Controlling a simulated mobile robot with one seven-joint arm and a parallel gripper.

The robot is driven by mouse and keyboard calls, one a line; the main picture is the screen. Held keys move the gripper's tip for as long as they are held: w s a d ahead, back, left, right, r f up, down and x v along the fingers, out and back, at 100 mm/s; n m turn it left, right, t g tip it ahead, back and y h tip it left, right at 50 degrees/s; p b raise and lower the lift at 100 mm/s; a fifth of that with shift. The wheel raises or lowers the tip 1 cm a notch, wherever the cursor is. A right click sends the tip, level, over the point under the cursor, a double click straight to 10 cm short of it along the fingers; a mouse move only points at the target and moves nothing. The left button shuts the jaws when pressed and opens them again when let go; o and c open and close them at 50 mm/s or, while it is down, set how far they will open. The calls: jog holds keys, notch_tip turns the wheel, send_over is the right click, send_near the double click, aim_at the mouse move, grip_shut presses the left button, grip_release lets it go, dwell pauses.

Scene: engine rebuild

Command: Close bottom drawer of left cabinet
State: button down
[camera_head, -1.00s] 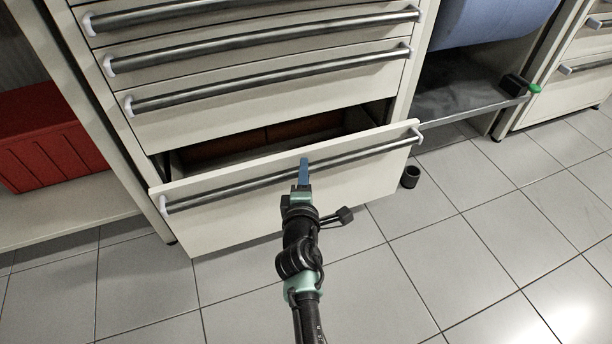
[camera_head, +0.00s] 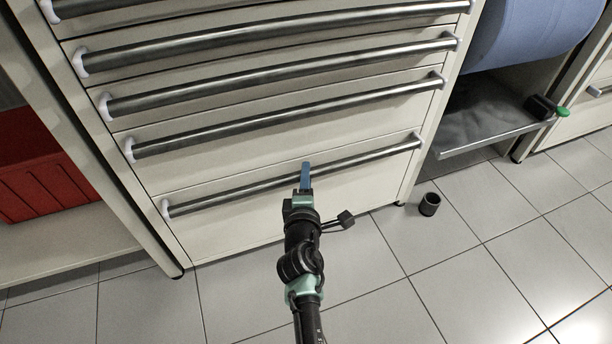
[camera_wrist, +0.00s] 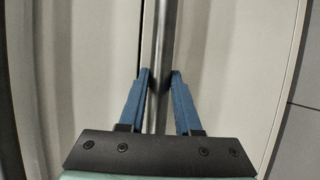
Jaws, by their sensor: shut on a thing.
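The bottom drawer (camera_head: 290,222) of the left cabinet sits flush with the cabinet front, with no opening showing above it. Its long metal handle (camera_head: 250,190) runs across the upper part of its face. My gripper (camera_head: 305,178) is at the middle of this handle. In the wrist view, the blue fingers of my gripper (camera_wrist: 159,80) stand on both sides of the handle bar (camera_wrist: 160,50) and are shut on it. The drawer's inside is hidden.
Several other shut drawers with metal handles (camera_head: 280,122) are above. A red bin (camera_head: 40,185) is on a shelf at left. A small black cup (camera_head: 430,204) stands on the tiled floor at right. A blue roll (camera_head: 530,35) and a grey tray (camera_head: 490,125) are at upper right.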

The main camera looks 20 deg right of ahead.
jog(key=shift+w+r, duration=0.15)
jog(key=c, duration=0.6)
grip_release()
jog(key=p+v, duration=0.4)
jog(key=v, duration=0.9)
jog(key=shift+w, duration=0.1)
